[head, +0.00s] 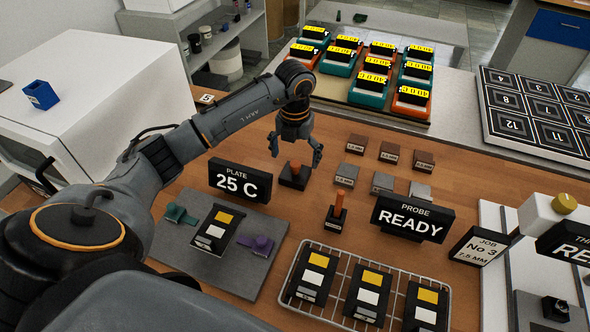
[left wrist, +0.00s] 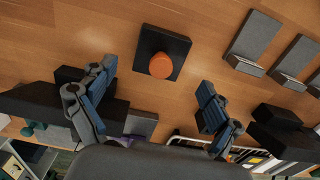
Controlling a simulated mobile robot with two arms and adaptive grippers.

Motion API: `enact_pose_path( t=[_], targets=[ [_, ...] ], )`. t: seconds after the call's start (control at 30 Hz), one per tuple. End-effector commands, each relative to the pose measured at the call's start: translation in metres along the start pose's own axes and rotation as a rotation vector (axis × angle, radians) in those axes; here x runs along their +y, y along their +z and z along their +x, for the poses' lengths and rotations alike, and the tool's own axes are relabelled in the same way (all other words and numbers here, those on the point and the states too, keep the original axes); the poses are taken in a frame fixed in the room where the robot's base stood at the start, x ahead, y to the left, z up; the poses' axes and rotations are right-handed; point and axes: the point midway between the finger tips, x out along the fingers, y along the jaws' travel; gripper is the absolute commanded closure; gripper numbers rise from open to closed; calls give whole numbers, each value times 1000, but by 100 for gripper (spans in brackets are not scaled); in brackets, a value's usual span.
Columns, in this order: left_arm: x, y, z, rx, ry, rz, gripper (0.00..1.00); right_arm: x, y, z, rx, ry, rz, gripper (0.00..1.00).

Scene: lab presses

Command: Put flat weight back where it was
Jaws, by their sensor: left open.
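The flat weight (head: 294,178) looks to be the black square block with a short orange knob, standing on the wooden bench behind the PLATE 25 C sign. In the left wrist view the block (left wrist: 172,45) lies just beyond the fingertips, its orange knob lined up between them. My left gripper (head: 296,156) is above the block, fingers spread either side of the knob and empty. The fingers also show in the left wrist view (left wrist: 155,80). A second, narrower black piece with a tall orange handle (head: 337,212) stands nearer the front right. My right gripper is not in view.
Several small grey blocks (head: 382,183) stand right of the weight. The PLATE sign (head: 239,181) and PROBE READY sign (head: 411,218) stand nearer me. A wire rack (head: 338,316) and grey plate (head: 255,270) hold black cards. Orange and teal boxes (head: 371,92) sit behind.

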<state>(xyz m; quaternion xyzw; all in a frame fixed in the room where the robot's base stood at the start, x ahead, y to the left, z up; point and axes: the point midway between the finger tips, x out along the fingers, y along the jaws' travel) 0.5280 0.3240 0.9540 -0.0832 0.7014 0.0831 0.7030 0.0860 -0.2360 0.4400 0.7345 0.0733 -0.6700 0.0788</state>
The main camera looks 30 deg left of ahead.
Motion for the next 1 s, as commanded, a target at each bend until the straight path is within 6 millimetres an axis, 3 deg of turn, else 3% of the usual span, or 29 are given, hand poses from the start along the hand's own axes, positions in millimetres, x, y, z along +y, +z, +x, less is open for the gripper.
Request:
enact_pose_path(
  t=[0.2, 0.4, 1.0],
  targets=[
    [0, 1, -42, -3, 0, 0, 10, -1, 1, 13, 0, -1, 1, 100],
    [0, 0, -61, -1, 0, 1, 10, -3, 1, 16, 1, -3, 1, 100],
    [0, 0, -64, 1, 0, 0, 10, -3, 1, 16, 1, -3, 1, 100]
  ],
)
